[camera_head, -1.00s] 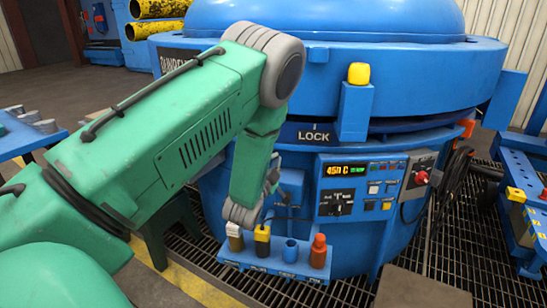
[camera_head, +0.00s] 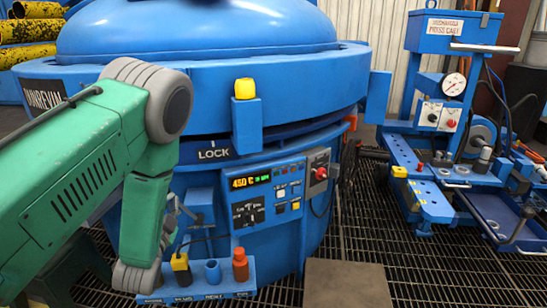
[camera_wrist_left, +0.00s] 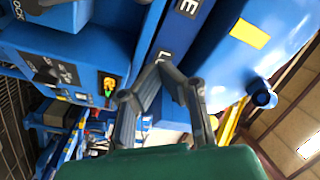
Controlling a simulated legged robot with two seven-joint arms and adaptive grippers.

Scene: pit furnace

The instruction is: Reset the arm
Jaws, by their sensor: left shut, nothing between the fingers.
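My green left arm comes in from the left in the head view, in front of the blue pit furnace (camera_head: 205,55), with its forearm hanging down. Its gripper is mostly hidden behind the forearm, with only grey finger parts (camera_head: 172,217) showing beside the furnace's lower front. In the left wrist view the left gripper (camera_wrist_left: 164,70) has its two grey fingers meeting at the tips, shut and empty. My right gripper is in neither view.
A control panel (camera_head: 268,193) reading 450 is on the furnace front. Below it, a blue rack (camera_head: 238,286) holds a yellow-and-black item (camera_head: 180,269), a blue cup (camera_head: 212,271) and an orange-red bottle (camera_head: 240,264). A blue press cart (camera_head: 435,196) stands right, on the floor grating.

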